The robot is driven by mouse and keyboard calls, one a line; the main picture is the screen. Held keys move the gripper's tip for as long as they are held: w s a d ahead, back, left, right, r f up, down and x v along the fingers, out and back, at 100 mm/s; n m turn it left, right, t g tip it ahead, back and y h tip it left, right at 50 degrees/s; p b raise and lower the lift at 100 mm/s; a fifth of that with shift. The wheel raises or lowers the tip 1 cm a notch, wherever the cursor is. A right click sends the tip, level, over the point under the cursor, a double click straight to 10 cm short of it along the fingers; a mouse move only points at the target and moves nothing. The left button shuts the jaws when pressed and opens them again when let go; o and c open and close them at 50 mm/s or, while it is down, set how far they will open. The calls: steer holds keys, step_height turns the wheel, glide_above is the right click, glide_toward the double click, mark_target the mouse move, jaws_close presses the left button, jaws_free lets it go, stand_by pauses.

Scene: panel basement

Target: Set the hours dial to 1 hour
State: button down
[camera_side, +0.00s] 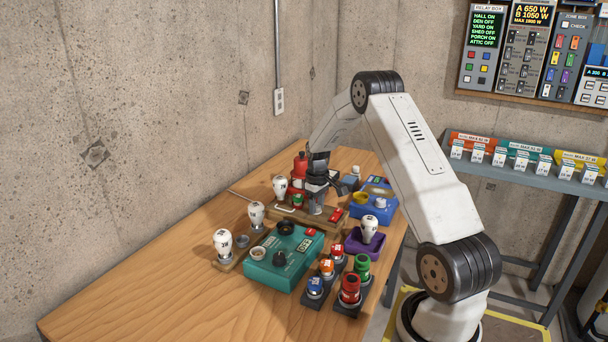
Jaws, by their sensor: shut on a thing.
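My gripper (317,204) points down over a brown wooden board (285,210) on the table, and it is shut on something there. The arm and fingers hide what is held, so I cannot tell whether it is the hours dial. No label reading hours or 1 hour is legible. Two devices with round knobs are near. A teal box (265,270) with a black knob and a small display is in front of the board. A blue box (372,210) with a pale knob (380,202) and a yellow part is just right of my gripper.
Several red, green, orange and blue buttons (350,288) stand at the front right. The left part of the wooden table (130,305) is clear.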

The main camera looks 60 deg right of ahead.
steer(key=shift+m, duration=2.1)
steer(key=shift+c, duration=1.3)
jaws_free()
steer(key=shift+r, duration=0.1)
steer(key=shift+r, duration=3.8)
